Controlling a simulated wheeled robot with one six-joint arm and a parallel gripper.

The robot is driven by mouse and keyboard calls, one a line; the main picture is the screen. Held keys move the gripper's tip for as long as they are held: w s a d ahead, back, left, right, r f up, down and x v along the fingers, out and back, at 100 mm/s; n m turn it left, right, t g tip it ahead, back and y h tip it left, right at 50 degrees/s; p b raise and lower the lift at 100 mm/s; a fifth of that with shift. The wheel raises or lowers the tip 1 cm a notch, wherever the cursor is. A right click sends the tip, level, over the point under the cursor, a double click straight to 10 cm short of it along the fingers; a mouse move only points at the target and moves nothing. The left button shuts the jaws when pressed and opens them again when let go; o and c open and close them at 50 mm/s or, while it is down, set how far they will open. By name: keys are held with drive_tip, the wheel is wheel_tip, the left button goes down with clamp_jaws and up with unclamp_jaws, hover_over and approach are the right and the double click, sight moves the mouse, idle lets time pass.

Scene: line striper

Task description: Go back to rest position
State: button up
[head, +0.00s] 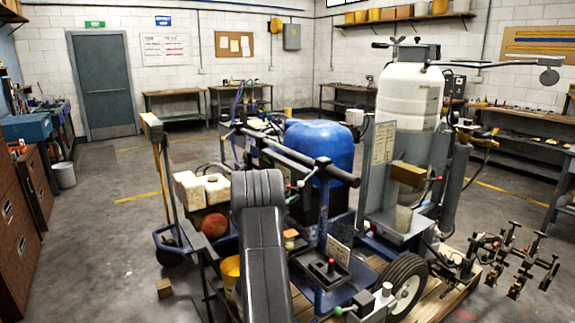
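The line striper fills the middle and right of the head view. It has a blue tank (320,150), a tall white container (409,95) at its right and a black handlebar (312,160) across it. A black rubber wheel (404,287) shows low on its near side. No gripper fingers can be made out in the head view, so what my gripper holds, if anything, cannot be seen.
Several metal clamp-like parts (512,262) stick out at the lower right. Brown drawer cabinets (14,235) line the left edge. A small wooden block (163,289) lies on the floor. Open concrete floor (105,225) shows at left, before the grey door (104,85).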

drive_tip(key=v, duration=0.3)
drive_tip(key=shift+s+a, duration=0.25)
drive_tip(key=shift+s, duration=0.05)
drive_tip(key=shift+r, duration=0.15)
